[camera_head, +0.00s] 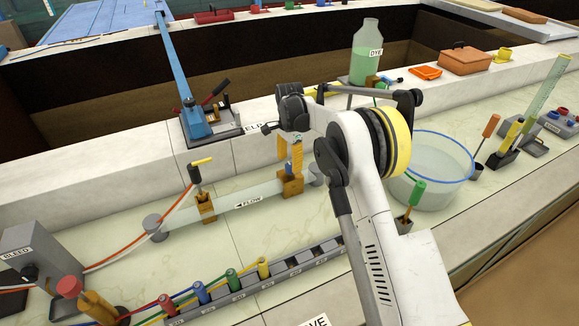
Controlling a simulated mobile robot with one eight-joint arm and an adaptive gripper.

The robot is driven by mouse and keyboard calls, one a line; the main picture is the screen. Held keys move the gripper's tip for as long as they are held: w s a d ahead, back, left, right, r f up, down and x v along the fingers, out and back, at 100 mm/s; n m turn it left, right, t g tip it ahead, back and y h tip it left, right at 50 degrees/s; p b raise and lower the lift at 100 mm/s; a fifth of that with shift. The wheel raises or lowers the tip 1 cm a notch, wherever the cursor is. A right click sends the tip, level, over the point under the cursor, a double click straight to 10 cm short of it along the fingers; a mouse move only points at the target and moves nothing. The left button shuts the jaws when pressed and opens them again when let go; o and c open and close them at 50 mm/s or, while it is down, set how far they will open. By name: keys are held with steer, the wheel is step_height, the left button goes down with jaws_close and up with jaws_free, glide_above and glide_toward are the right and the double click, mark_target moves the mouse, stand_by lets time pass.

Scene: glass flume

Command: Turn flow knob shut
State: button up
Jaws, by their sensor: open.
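A pale pipe (248,199) marked FLOW lies on the marble counter, its printed arrow pointing left. Near its left end, a brass valve (205,208) carries an upright black handle with a yellow crosspiece (202,161). At its right end stands a second brass fitting (291,186), with a yellow-orange upright part (297,158) above it. I cannot tell for sure which of these is the flow knob. My gripper (291,138) is above the right fitting, at the end of my arm. It is open; its fingertips are small and partly hidden, so contact is unclear.
A grey rack (255,283) with several coloured plugs runs along the front. A BLEED box (40,262) stands left. A glass bowl (440,165) and green-handled tool (416,192) are right of my arm. A blue lever (173,60) and DYE bottle (365,55) stand behind.

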mark_target(290, 165)
step_height(290, 165, up, 10)
stand_by(0.3)
steer(key=s+d+r+n+t, duration=0.25)
steer(key=s+d+r, duration=0.25)
steer(key=s+r, duration=0.35)
steer(key=s+d+r+n+t, duration=0.1)
steer(key=s+d+r+n, duration=0.3)
steer(key=s+r, duration=0.45)
steer(key=s+d+f+n+t, duration=0.1)
steer(key=s+d+f, duration=0.1)
steer(key=s, duration=0.5)
steer(key=s+d+f+n+t, duration=0.1)
steer(key=s+d+f+n, duration=0.1)
steer(key=s, duration=0.6)
steer(key=s+d+f+n+t, duration=0.1)
steer(key=s+d+f, duration=0.1)
steer(key=s, duration=0.5)
steer(key=shift+s+d+f+n+b, duration=0.3)
steer(key=shift+f+n+b, duration=0.05)
steer(key=shift+f+b, duration=0.1)
steer(key=o, duration=1)
steer(key=shift+s+f+t, duration=0.3)
steer(key=shift+t, duration=0.05)
steer(key=shift+r, duration=0.1)
